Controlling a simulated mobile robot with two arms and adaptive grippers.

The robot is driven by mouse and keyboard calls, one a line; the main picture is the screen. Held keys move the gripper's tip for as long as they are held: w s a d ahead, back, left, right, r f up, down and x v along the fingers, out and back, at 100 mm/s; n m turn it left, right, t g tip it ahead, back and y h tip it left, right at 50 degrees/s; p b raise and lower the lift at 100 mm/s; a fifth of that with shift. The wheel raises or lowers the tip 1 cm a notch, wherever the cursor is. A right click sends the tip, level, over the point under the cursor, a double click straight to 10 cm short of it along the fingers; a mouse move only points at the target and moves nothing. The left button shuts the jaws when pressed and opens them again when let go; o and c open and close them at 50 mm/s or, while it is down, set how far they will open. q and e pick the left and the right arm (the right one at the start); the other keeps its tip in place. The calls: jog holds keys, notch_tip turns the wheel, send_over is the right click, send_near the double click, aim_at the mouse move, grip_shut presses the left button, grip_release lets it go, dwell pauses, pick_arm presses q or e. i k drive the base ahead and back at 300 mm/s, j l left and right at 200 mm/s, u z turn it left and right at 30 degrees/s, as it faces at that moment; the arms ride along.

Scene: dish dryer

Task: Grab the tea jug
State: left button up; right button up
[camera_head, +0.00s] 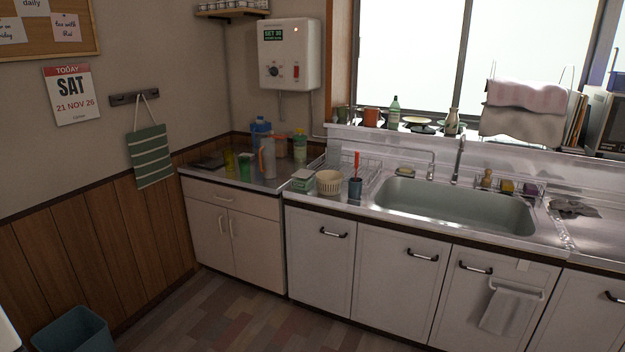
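A tall, pale, translucent jug (268,158) stands upright on the steel counter (258,184) left of the sink; it looks like the tea jug. Its handle seems to be on its left side, but it is small at this distance. A green container (246,167) and a yellow-green cup (229,160) stand to its left. A blue-capped bottle (261,134) stands behind it. Neither of my grippers is in view.
A cream basket (329,182), a green-and-white box (303,180) and a dark cup (355,188) sit right of the jug, near a wire dish rack (364,167). The floor (215,315) before the cabinets is clear. A blue bin (75,332) stands lower left.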

aim_at(267, 158)
jog(key=i, duration=1.95)
